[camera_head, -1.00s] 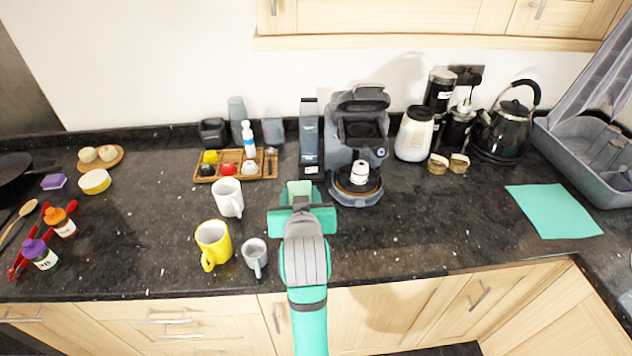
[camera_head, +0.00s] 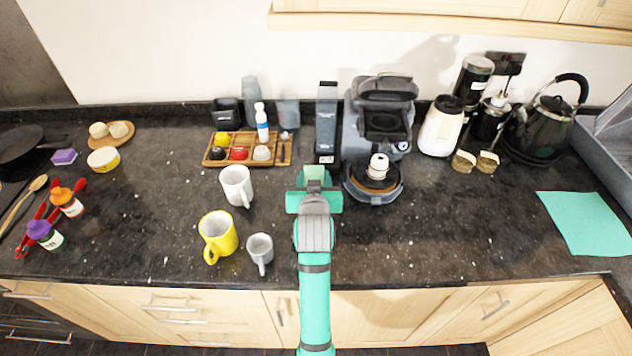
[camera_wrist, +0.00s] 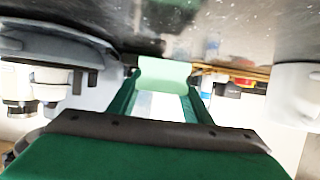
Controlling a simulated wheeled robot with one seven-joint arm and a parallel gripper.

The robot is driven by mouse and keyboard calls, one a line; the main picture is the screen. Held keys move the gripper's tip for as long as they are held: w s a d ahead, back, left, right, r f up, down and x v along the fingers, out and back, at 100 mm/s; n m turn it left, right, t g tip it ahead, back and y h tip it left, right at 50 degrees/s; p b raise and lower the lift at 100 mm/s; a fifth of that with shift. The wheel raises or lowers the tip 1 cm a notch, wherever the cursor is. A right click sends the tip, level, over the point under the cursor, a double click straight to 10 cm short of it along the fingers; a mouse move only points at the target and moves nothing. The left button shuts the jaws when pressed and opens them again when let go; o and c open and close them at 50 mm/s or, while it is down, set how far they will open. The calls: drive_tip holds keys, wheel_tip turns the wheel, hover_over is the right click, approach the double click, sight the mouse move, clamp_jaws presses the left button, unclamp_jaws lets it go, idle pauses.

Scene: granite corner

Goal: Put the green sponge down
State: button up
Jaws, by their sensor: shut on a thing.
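The pale green sponge (camera_head: 315,173) is at the tip of my gripper (camera_head: 315,181), between the coffee machine and the mugs. In the wrist view the sponge (camera_wrist: 163,74) sits between the two fingertips of my gripper (camera_wrist: 163,84), which is shut on it. The sponge is over the dark granite counter (camera_head: 420,225). I cannot tell whether it touches the counter or hangs a little above it. The gripper's body hides part of the sponge in the head view.
The coffee machine (camera_head: 376,130) stands close on the right. A white mug (camera_head: 236,185), yellow mug (camera_head: 218,236) and grey mug (camera_head: 260,250) stand on the left. A wooden tray (camera_head: 213,157) lies behind the mugs. A teal cloth (camera_head: 585,223) lies at the right. The counter right of my arm is clear.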

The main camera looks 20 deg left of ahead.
drive_tip(key=shift+w+f, duration=0.1)
drive_tip(key=shift+f, duration=0.7)
drive_tip(key=shift+d+f, duration=0.25)
drive_tip(key=shift+f, duration=0.25)
drive_tip(key=shift+s+a+f, duration=0.1)
drive_tip(key=shift+s+a, duration=0.15)
drive_tip(key=o, duration=1)
drive_tip(key=shift+d, duration=0.1)
